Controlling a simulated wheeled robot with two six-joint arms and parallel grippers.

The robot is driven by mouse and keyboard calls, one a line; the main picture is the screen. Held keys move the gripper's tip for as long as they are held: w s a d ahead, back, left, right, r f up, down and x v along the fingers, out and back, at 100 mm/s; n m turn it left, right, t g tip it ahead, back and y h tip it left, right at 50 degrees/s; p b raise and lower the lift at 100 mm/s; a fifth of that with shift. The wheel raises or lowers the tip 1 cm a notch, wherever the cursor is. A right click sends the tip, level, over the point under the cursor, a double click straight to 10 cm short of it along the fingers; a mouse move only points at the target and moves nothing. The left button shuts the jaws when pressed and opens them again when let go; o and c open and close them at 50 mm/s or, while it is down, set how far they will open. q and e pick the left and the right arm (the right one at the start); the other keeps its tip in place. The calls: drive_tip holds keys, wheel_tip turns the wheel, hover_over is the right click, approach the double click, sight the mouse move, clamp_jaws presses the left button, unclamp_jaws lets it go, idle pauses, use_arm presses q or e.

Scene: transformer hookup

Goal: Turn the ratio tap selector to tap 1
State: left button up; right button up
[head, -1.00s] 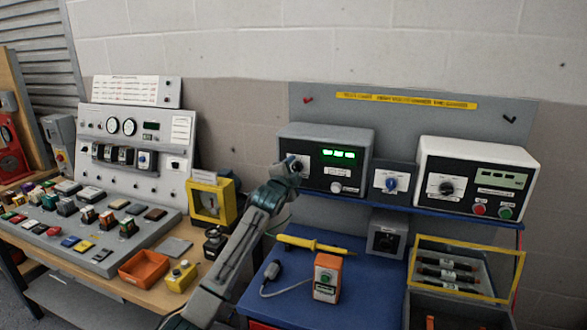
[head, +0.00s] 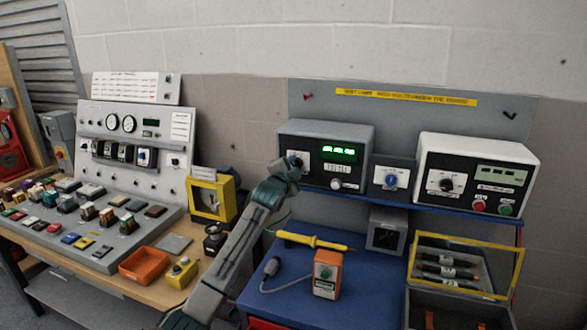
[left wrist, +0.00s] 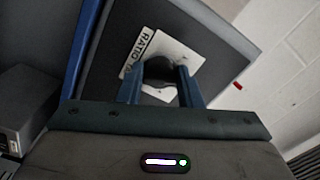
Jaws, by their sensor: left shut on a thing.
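The ratio tap selector is a black knob (left wrist: 158,69) on a white plate with the lettering "RATIO" (left wrist: 146,42) in the left wrist view. It sits at the left of the front of a dark grey test set (head: 327,128) with a green lit display (head: 339,151). My left gripper (head: 295,165) is at this knob and mostly hides it in the head view. In the left wrist view its two fingers (left wrist: 159,82) are shut on the knob, one on each side. The tap numbers and the knob's pointer cannot be read.
A small box with a blue knob (head: 390,180) and a white-topped instrument (head: 478,152) stand right of the test set on the blue shelf.

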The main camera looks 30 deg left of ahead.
use_arm(q)
drive_tip(key=n+b, duration=0.1)
drive_tip(key=n, duration=0.5)
drive_tip(key=shift+f+n, duration=0.15)
drive_tip(key=shift+n, duration=0.15)
idle(0.3)
drive_tip(key=o, duration=1)
drive_tip(key=shift+c, duration=0.2)
drive_tip(key=shift+s+d, duration=0.1)
drive_tip(key=b+v, duration=0.4)
drive_tip(key=v, duration=0.6)
drive_tip(key=shift+s, duration=0.3)
